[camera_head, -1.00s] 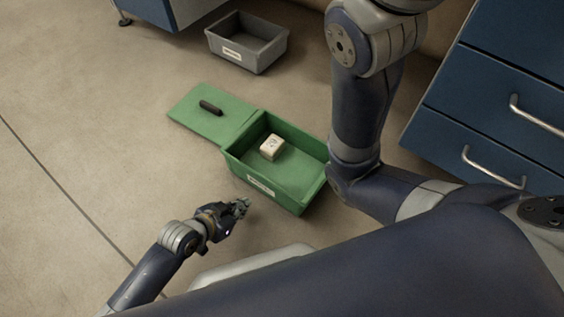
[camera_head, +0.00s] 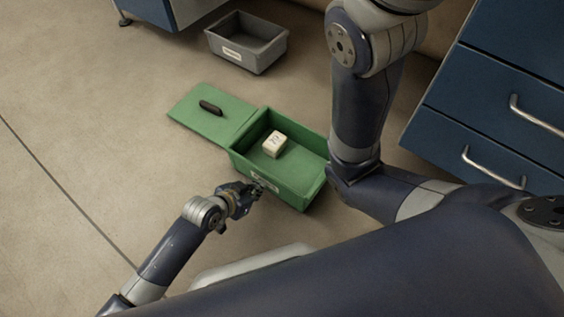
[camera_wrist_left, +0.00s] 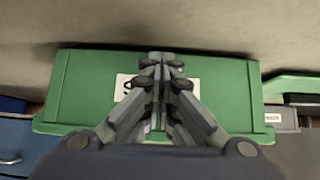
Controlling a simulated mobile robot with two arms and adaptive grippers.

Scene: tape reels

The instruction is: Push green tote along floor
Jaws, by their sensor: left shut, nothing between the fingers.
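The green tote (camera_head: 283,188) stands open on the floor in the middle of the head view, with a small cream block (camera_head: 274,144) inside. Its green lid (camera_head: 222,122) with a black handle lies flat at its upper left. My left gripper (camera_head: 258,187) is shut and empty at the tote's near wall, by the white label. In the left wrist view the shut fingers (camera_wrist_left: 160,62) overlap the label on the tote's wall (camera_wrist_left: 85,90); I cannot tell for sure whether they touch. My right gripper is not in view.
A grey bin (camera_head: 247,50) stands on the floor behind the lid, near a cabinet at the top left. A blue drawer unit (camera_head: 495,100) with metal handles stands at the right. My other arm is close to the tote's right side. Floor at the left is clear.

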